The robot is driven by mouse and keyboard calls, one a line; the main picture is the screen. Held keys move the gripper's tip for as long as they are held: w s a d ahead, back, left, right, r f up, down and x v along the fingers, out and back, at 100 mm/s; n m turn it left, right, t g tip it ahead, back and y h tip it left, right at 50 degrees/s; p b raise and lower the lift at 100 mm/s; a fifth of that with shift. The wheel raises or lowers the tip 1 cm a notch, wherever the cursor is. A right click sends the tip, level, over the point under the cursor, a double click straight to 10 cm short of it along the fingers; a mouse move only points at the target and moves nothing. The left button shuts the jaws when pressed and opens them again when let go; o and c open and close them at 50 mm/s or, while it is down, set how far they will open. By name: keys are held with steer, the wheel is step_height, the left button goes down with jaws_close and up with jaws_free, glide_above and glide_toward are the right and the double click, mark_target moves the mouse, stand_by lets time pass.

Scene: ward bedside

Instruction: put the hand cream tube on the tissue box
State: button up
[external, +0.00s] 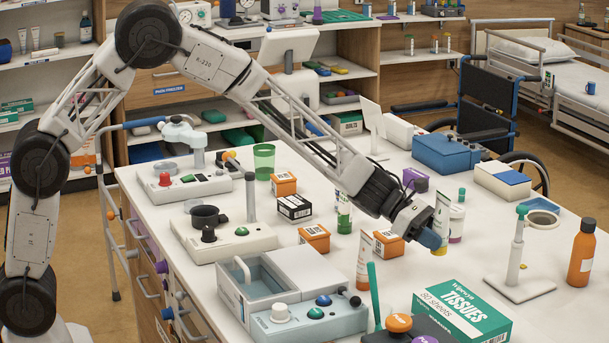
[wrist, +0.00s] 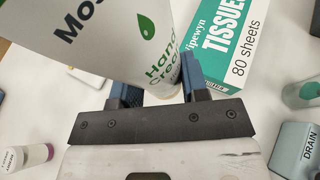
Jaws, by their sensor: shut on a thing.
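The hand cream tube (wrist: 130,30) is white with green and dark print. It stands between the blue fingers of my gripper (wrist: 158,88), which is shut on it. In the external view the tube (external: 441,216) shows upright beside my gripper (external: 431,238), partly hidden by it. The green and white tissue box (external: 463,308) lies on the table, nearer the camera than my gripper. In the wrist view the tissue box (wrist: 235,45) is just beyond and right of the tube, which covers part of it. The tube is not over the middle of the box.
Another tube (external: 363,262) stands left of my gripper, near orange boxes (external: 388,244). A white stand (external: 518,285) and an orange bottle (external: 581,255) stand right of the tissue box. A device with coloured knobs (external: 310,318) is at its left. Some table between is clear.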

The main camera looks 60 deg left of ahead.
step_height(320, 180, up, 5)
glide_above(459, 306)
steer(key=shift+r+n+t, duration=0.15)
steer(key=shift+n+t, duration=0.15)
steer(key=shift+w+f, duration=0.1)
steer(key=shift+f, duration=3.05)
steer(key=shift+f, duration=1.9)
steer(key=shift+f, duration=0.15)
steer(key=o, duration=1)
